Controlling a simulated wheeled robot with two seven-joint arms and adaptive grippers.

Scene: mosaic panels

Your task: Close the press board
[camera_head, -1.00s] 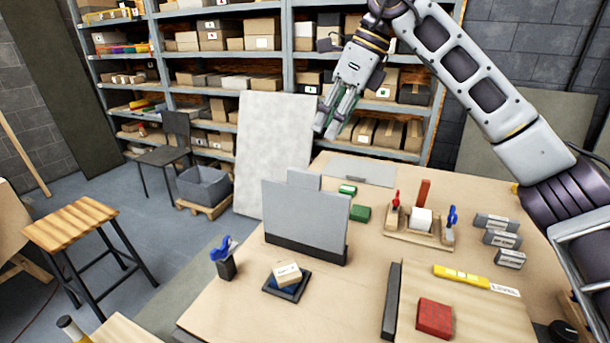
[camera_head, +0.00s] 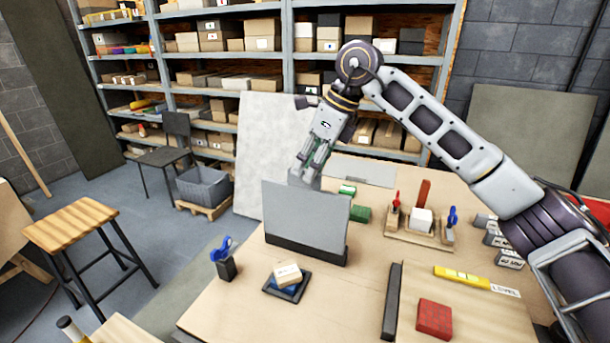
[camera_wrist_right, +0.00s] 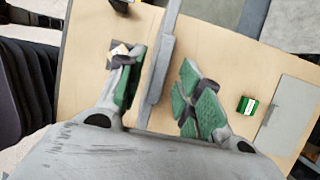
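The press board (camera_head: 305,218) is a grey panel standing upright from a dark base bar (camera_head: 300,249) on the workbench. A tab at its top edge is largely hidden behind my right gripper in the head view. My right gripper (camera_head: 308,168) hangs at the board's top edge, fingers pointing down. In the right wrist view my right gripper (camera_wrist_right: 163,92) is open with green finger pads, and the board (camera_wrist_right: 170,35) shows edge-on between the fingers. I cannot tell whether either finger touches it. My left gripper is in neither view.
A dark tray with a pale block (camera_head: 288,273) lies in front of the board. Green boxes (camera_head: 360,213) and a flat grey plate (camera_head: 365,171) lie behind it. A tool holder (camera_head: 418,230), a yellow level (camera_head: 461,277) and a red block (camera_head: 434,318) are to the right.

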